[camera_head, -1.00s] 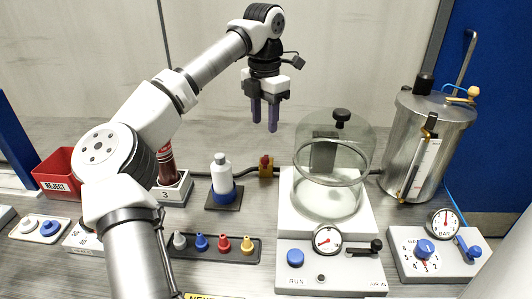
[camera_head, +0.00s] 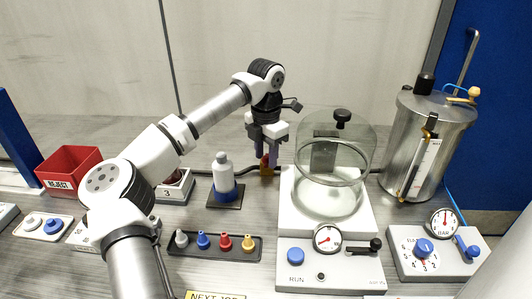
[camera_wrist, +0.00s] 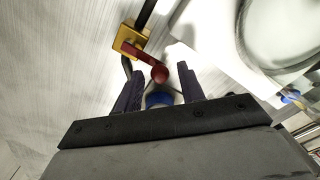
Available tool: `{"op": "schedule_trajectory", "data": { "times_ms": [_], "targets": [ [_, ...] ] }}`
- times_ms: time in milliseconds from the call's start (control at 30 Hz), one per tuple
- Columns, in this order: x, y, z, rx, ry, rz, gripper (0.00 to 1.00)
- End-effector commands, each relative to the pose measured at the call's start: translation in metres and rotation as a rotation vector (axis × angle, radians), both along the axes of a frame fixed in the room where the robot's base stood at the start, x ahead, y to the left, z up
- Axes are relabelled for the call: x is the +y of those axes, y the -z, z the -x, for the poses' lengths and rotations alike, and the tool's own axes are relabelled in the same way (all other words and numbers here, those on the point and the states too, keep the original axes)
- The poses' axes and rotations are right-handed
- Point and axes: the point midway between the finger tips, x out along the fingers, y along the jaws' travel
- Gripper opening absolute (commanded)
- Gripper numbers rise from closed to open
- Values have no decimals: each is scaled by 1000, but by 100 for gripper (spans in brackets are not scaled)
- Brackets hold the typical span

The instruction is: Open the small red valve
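The small red valve (camera_head: 264,160) sits on a yellow block on the line at the back of the bench, left of the glass bell jar. In the wrist view its red lever (camera_wrist: 147,60) runs from the yellow block (camera_wrist: 128,40) to a round red knob. My gripper (camera_head: 271,160) is right above the valve, pointing down, and its fingers partly hide it. In the wrist view the two dark fingers are apart, with the red knob showing between and just beyond their tips. I cannot tell whether a finger touches the lever.
The glass bell jar (camera_head: 333,175) on its white base stands close at right. A white bottle with a blue band (camera_head: 223,178) stands at left. A tray of coloured knobs (camera_head: 214,256) lies in front. A steel drum (camera_head: 420,145) is at the far right.

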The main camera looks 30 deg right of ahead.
Motion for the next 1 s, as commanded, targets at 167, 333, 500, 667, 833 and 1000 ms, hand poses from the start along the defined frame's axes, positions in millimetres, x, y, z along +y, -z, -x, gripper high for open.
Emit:
{"op": "schedule_trajectory", "data": {
  "times_ms": [167,333,500,667,833,1000],
  "targets": [
    [0,0,0,0,0,0,15],
    [0,0,0,0,0,0,0],
    [1,-1,-1,0,16,0,0],
    [3,-2,-2,0,67,0,0],
    [7,-2,-6,0,175,0,0],
    [11,-3,-12,-2,325,0,0]
  ]
}}
